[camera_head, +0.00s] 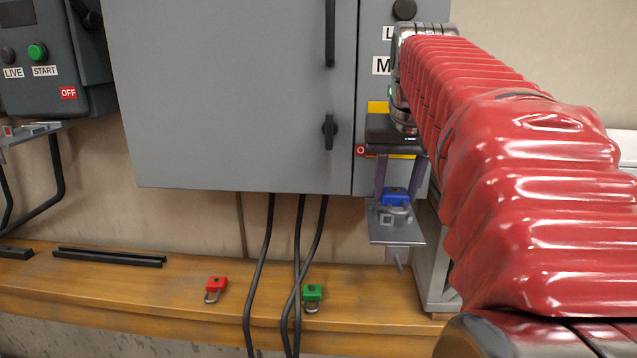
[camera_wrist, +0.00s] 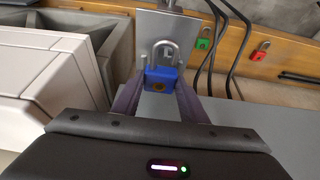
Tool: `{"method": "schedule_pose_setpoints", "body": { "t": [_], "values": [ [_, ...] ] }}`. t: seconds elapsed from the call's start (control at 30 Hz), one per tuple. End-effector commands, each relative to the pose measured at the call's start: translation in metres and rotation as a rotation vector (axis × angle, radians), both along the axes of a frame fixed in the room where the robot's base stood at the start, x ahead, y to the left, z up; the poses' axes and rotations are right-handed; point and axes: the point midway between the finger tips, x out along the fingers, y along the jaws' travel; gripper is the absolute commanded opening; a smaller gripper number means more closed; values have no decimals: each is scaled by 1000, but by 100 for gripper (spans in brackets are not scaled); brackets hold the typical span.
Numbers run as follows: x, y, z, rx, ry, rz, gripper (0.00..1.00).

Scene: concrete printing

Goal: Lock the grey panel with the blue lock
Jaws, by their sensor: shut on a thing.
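The grey panel (camera_head: 235,95) is a large cabinet on the wall with a dark handle and a knob at its right side. A small metal hasp plate (camera_head: 398,234) sticks out below its right part and shows at the top of the wrist view (camera_wrist: 170,24). The blue lock (camera_head: 395,196) is at this plate, its shackle over the plate's face in the wrist view (camera_wrist: 162,79). I cannot tell whether the shackle passes through the staple. My gripper (camera_head: 396,186) is shut on the blue lock's body, a finger on each side (camera_wrist: 161,84).
A red lock (camera_head: 216,289) and a green lock (camera_head: 312,296) lie on the wooden ledge (camera_head: 180,290). Black cables (camera_head: 270,250) hang from the panel to the ledge. A control box (camera_head: 50,60) with a green button is at the left. Dark bars (camera_head: 110,257) lie on the ledge.

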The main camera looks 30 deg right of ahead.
Motion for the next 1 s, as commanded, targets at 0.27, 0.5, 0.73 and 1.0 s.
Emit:
{"method": "schedule_pose_setpoints", "body": {
  "t": [0.27,0.5,0.73,1.0],
  "values": [
    [0,0,-6,0,0,0,11],
    [0,0,-11,0,0,0,11],
    [0,0,-16,0,0,0,11],
    [0,0,-21,0,0,0,11]
  ]
}}
